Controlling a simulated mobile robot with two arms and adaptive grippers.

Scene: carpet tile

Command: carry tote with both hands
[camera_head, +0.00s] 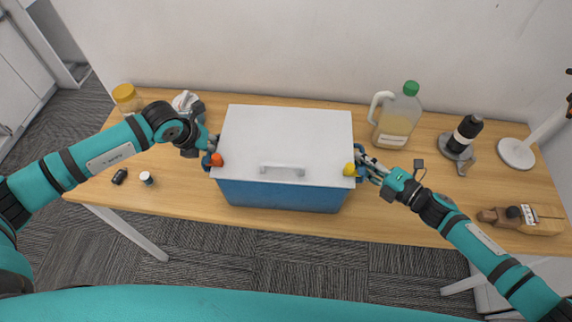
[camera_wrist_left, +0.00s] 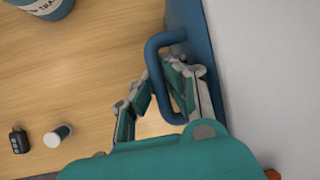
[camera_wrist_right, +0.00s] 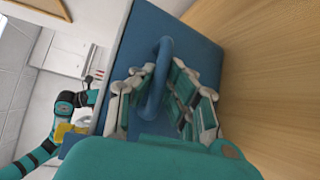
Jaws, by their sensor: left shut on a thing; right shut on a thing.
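The tote (camera_head: 285,193) is a blue box with a flat white lid (camera_head: 285,140) that has a bar handle (camera_head: 282,171) near its front edge. It is upright at the middle of the table; I cannot tell whether its bottom touches the wood. My left gripper (camera_head: 212,156) is shut on the blue loop handle (camera_wrist_left: 157,50) at the tote's left side. My right gripper (camera_head: 362,171) is shut on the matching loop handle (camera_wrist_right: 160,70) at the right side. The tote's inside is hidden by the lid.
On the wooden table (camera_head: 180,205), a jug with a green cap (camera_head: 397,117), a dark bottle-like object (camera_head: 465,135) and a brown tool-like object (camera_head: 525,219) are right. A yellow-lidded jar (camera_head: 127,98), a small black item (camera_head: 119,176) and a small cup (camera_head: 147,178) are left. A wall stands behind.

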